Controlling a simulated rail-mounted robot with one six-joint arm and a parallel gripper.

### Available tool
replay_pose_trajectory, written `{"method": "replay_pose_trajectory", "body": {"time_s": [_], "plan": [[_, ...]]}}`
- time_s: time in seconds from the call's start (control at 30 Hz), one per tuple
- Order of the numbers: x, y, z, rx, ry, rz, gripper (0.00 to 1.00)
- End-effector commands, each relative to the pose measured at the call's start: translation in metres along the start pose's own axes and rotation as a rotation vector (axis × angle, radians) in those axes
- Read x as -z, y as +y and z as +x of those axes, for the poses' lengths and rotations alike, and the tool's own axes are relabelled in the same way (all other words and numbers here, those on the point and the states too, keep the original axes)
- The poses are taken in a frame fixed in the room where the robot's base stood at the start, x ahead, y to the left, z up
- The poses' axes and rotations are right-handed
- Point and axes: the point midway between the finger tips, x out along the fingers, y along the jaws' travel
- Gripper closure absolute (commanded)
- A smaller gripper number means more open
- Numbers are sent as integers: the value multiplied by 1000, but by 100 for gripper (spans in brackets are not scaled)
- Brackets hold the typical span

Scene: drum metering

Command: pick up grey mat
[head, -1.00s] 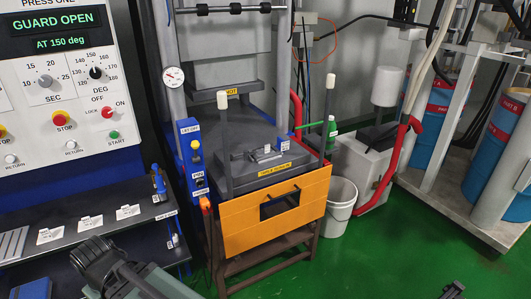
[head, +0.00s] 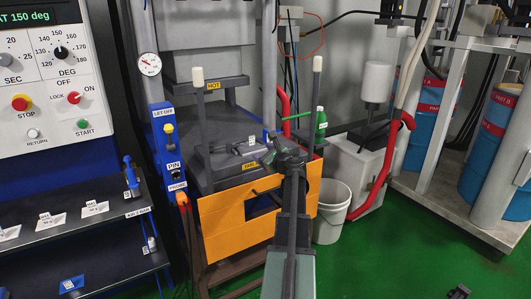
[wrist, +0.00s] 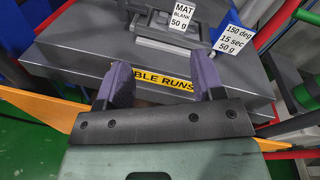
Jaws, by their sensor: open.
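A grey piece with a white label reading "MAT BLANK 50 g" (wrist: 166,32) lies on the dark grey mould at the top of the wrist view. I take it to be the grey mat; in the head view it is a small grey shape (head: 238,147) on the mould plate (head: 215,176). My gripper (head: 287,157) is at the plate's front right corner in the head view. In the wrist view its two purple-grey fingers (wrist: 165,70) are apart with nothing held between them, short of the labelled piece. Contact with the plate cannot be told.
The press has an orange front panel (head: 225,222), two upright posts with white tops, and a plate marked HOT (head: 225,84) above. A white bucket (head: 332,215) and red pipe (head: 384,180) stand to the right. A shelf (head: 75,222) is at left. Green floor is open at front right.

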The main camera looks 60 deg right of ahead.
Motion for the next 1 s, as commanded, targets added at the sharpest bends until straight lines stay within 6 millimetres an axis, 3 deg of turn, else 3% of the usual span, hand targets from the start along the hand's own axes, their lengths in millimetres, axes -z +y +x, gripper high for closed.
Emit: {"method": "replay_pose_trajectory", "body": {"time_s": [0.03,0.1,0.2,0.37,0.6,0.83,1.0], "plan": [[-7,-14,5,61,-35,161,38],[-10,-23,3,117,-62,327,38],[-9,-25,2,131,-63,409,38],[-9,-26,10,127,-63,414,38],[-11,-32,54,125,-63,411,38],[-11,-33,66,125,-62,410,38],[-12,-38,98,124,-63,409,38]]}}
